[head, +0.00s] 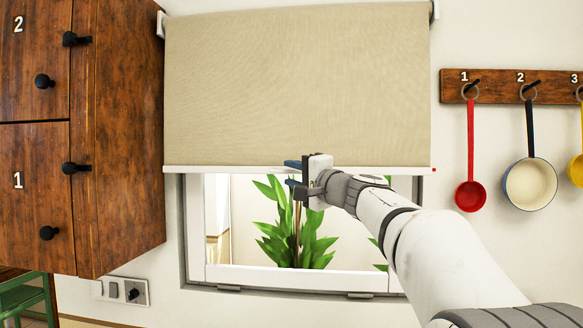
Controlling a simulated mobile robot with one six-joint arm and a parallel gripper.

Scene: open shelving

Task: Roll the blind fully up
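The beige roller blind (297,85) hangs in the head view from a roller at the top of the window. It covers the upper part, and its white bottom bar (230,169) runs level across the window. My gripper (293,173) is at the bar, near the middle of its length. I cannot tell whether either finger touches the bar. My gripper and wrist hide part of the bar right of the middle.
Below the bar the white window frame (290,276) and a green plant (272,225) show. A wooden drawer cabinet (120,140) stands close on the left. On the right, a red ladle (471,190) and a white pan (530,185) hang from a wooden hook rail (500,86).

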